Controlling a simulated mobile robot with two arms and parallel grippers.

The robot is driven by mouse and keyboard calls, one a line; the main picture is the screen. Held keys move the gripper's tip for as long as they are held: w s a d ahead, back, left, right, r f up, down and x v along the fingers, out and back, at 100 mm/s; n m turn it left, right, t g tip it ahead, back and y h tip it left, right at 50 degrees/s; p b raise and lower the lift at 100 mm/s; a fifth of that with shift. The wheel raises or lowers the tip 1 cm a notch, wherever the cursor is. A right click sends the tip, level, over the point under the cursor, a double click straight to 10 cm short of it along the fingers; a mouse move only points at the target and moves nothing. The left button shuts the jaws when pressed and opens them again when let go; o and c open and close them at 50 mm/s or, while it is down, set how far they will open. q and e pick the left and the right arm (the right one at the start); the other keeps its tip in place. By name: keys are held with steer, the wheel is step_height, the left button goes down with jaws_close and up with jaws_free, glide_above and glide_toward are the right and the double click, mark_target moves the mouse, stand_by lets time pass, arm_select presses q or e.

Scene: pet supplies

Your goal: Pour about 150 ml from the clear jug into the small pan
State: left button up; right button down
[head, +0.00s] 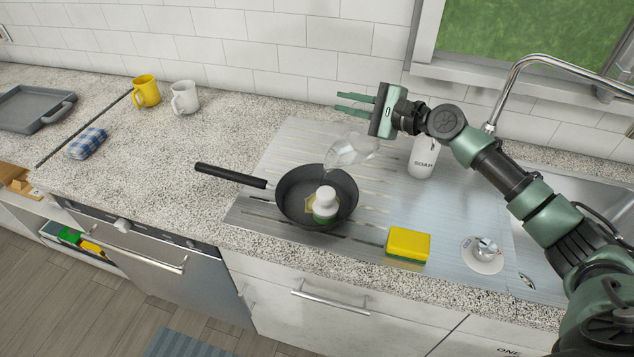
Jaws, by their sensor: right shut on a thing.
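The small dark pan (290,205) sits on the ribbed metal drainboard, its black handle pointing left. The clear jug (352,150) is tilted above the pan's far right side, its lower end toward the pan. It is so transparent that its outline and contents are hard to make out. My right gripper (354,104) is above the jug, fingers pointing left, shut on it; the contact itself is hard to see. No stream of liquid is clearly visible. My left gripper is not in view.
A small white-capped bottle (325,196) shows within the pan's outline. A yellow sponge (408,244) and a soap bottle (422,158) stand right of the pan. The sink and tap (545,60) are further right. Yellow (146,92) and white (184,98) mugs stand at the back left.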

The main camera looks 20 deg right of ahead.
steer(key=shift+s+a+r+n+p, duration=0.35)
steer(key=shift+a+r+n+p, duration=0.3)
steer(key=shift+p, duration=0.7)
stand_by(1.2)
steer(key=f+b, duration=0.1)
steer(key=d+f+m+b, duration=0.1)
steer(key=b, duration=0.1)
steer(key=w+f+b, duration=0.1)
steer(key=b, duration=0.1)
steer(key=shift+d+m, duration=0.35)
steer(key=shift+d, duration=0.05)
steer(key=shift+w+d+r+m+y, duration=0.15)
steer(key=shift+w+d+m, duration=0.15)
steer(key=shift+d+m, duration=0.2)
steer(key=shift+w+d+f+m+y, duration=0.15)
steer(key=shift+w+d+m, duration=0.15)
steer(key=shift+d+m, duration=0.15)
steer(key=shift+w+d+r, duration=0.1)
steer(key=shift+w+d, duration=0.05)
steer(key=shift+d, duration=0.05)
steer(key=shift+d+r+m, duration=0.25)
steer(key=shift+m, duration=0.3)
steer(key=shift+w+f, duration=0.1)
steer(key=shift+f, duration=0.05)
